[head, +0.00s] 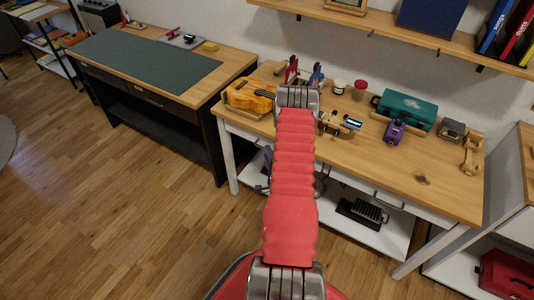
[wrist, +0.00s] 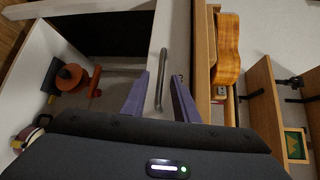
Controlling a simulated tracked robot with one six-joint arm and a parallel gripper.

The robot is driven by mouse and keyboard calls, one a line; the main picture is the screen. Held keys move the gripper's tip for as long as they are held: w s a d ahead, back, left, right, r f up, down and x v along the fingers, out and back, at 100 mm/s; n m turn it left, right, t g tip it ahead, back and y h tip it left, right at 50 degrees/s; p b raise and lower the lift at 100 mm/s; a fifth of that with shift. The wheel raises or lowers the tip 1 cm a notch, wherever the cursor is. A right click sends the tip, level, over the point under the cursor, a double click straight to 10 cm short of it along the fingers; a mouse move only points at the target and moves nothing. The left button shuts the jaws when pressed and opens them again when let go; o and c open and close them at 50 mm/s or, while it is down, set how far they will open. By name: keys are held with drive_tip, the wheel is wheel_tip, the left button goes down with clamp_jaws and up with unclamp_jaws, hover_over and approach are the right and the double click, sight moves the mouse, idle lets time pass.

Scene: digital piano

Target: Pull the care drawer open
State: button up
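In the wrist view, a grey bar handle (wrist: 161,65) stands out from a pale drawer front (wrist: 185,50) under the wooden desk top. I see no label that names it the care drawer. My gripper (wrist: 160,76) is open, with one purple finger on each side of the handle in the picture. Both fingers look apart from the bar; I cannot tell how deep between them it lies. Another drawer handle (head: 388,200) shows farther right on the desk front.
A lower white shelf (head: 385,240) holds a black item. A workbench with a green mat (head: 150,62) stands left. The wooden floor in front is clear.

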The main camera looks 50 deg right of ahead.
drive_tip(key=shift+x, duration=0.85)
drive_tip(key=shift+c, duration=0.2)
clamp_jaws()
drive_tip(key=shift+a+f, duration=0.1)
drive_tip(key=shift+f, duration=0.05)
idle(0.6)
